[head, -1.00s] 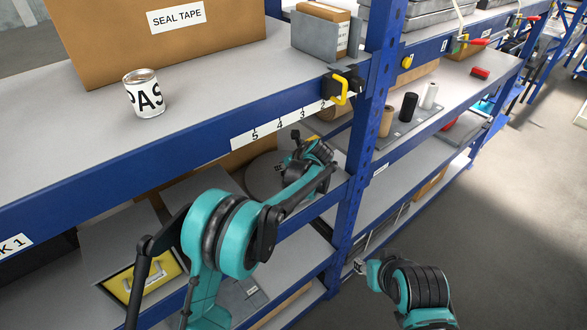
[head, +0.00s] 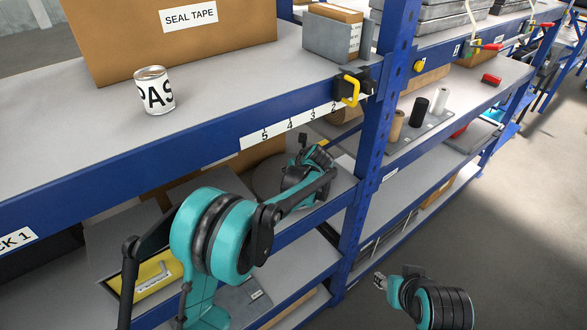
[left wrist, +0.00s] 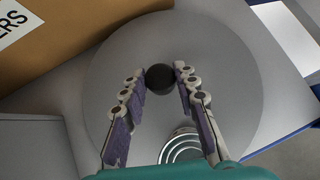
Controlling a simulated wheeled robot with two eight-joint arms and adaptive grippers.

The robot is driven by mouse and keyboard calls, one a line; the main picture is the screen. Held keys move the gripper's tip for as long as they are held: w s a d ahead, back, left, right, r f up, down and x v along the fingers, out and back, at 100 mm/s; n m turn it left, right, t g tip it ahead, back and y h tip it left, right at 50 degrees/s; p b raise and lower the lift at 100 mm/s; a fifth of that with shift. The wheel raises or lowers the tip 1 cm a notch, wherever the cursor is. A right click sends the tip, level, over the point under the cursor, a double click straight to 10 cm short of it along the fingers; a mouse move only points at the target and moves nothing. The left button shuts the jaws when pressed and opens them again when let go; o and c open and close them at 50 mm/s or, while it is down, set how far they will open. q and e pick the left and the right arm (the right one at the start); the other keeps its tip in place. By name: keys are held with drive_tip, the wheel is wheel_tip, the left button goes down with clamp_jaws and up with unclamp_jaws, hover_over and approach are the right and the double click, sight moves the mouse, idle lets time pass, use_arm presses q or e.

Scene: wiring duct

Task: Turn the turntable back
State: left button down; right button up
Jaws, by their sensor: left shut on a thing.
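The turntable is a round grey disc (left wrist: 232,90) on the middle shelf; in the head view a part of it (head: 268,178) shows behind my left arm. A round black knob (left wrist: 160,78) stands on the disc. My left gripper (left wrist: 159,72) is shut on the knob, with one finger on each side of it. A round thing with pale concentric rings (left wrist: 184,150) sits on the disc near the palm, partly hidden by it. In the head view the left fingertips are hidden. My right gripper (head: 379,281) hangs in front of the rack, with its fingers too small to read.
A carton (left wrist: 85,30) stands close beside the disc. The upper shelf (head: 75,140) with its blue front edge lies above my left arm and holds a can (head: 154,92) and a SEAL TAPE box (head: 190,45). A blue upright post (head: 372,170) stands to the right.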

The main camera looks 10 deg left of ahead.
use_arm(q)
drive_tip(key=c, duration=1.1)
unclamp_jaws()
drive_tip(key=shift+c, duration=0.2)
drive_tip(key=shift+r, duration=0.1)
drive_tip(key=v, duration=1.2)
